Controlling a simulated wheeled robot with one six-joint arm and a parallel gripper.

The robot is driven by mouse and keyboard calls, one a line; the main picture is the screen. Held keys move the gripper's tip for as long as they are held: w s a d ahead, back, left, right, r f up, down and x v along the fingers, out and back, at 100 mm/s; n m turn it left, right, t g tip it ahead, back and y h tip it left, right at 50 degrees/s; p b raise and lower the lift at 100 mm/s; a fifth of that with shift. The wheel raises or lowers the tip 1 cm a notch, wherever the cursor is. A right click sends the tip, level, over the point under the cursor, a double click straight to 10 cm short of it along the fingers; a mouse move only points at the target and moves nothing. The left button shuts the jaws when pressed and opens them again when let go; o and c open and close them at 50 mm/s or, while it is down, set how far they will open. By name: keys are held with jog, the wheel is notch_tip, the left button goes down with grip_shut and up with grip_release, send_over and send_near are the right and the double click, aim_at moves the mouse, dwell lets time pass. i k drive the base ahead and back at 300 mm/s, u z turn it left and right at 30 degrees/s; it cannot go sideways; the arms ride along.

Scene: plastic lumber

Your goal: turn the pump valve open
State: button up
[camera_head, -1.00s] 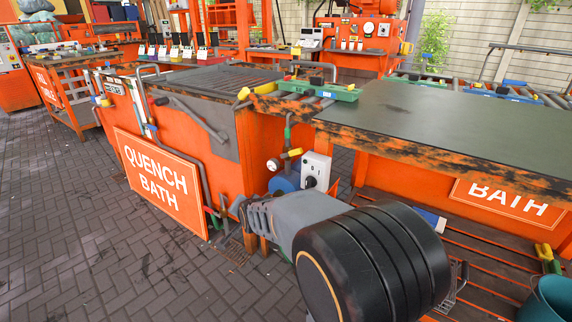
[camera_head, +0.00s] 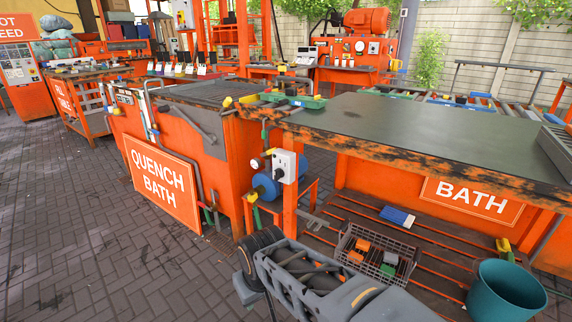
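A blue pump (camera_head: 266,187) sits under the worktop, right of the quench bath tank. Above it is a round gauge (camera_head: 257,163) beside a small yellow handle (camera_head: 268,153) on a pipe. A white switch box (camera_head: 286,165) with a dark knob is on the orange post just right of these. A green and yellow fitting (camera_head: 253,203) is below the pump. I cannot tell which handle is the pump valve, or its setting. My grey and black arm (camera_head: 330,290) is low in front, apart from the pump. My gripper's fingers cannot be made out clearly.
The quench bath tank with its sign (camera_head: 163,182) stands left of the pump. The worktop (camera_head: 410,125) overhangs on the right. A wire basket (camera_head: 376,256) of small blocks and a teal bucket (camera_head: 506,290) are at the lower right. The paved floor (camera_head: 80,240) at left is clear.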

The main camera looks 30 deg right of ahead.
aim_at(269, 152)
jog(key=z, duration=0.25)
jog(key=k, duration=0.35)
jog(key=u, duration=1.2)
jog(key=i, duration=1.5)
jog(key=z, duration=1.25)
jog(key=i, duration=0.25)
